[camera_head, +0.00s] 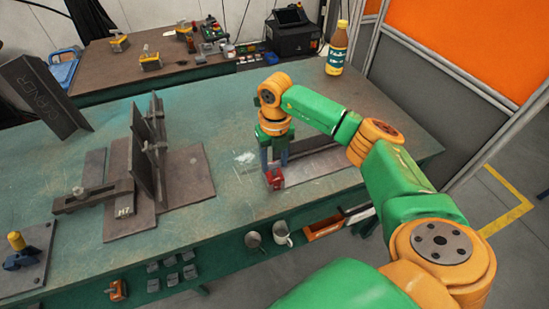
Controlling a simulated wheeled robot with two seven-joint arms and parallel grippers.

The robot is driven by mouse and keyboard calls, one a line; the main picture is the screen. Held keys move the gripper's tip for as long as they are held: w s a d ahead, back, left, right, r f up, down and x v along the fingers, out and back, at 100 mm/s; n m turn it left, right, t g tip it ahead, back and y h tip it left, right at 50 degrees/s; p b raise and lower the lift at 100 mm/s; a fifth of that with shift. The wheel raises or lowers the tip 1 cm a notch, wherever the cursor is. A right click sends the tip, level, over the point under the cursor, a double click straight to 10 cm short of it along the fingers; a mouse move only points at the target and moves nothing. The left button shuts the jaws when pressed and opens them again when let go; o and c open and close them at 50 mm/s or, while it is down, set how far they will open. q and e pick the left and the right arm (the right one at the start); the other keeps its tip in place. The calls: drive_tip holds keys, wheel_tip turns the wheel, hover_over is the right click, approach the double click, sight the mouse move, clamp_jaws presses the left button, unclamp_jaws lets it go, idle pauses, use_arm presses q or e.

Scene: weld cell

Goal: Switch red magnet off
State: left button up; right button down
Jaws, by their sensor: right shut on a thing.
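The red magnet (275,180) is a small red block on the green worktable, at the left end of a flat grey metal bar (325,162). My right gripper (274,166) points down from above with its dark fingers at the top of the red magnet. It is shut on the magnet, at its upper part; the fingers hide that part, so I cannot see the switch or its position. My left gripper is not in view.
Left of my right gripper, upright dark plates (148,150) stand on a grey base plate with a clamp bar. A bottle (337,48) stands at the table's back right. The tabletop between plates and magnet is clear.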

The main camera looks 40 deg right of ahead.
sight(275, 164)
drive_tip(key=shift+c, duration=1.4)
unclamp_jaws()
drive_tip(key=shift+r, duration=0.15)
wheel_tip(275, 164, up, 7)
drive_tip(key=shift+b, duration=0.65)
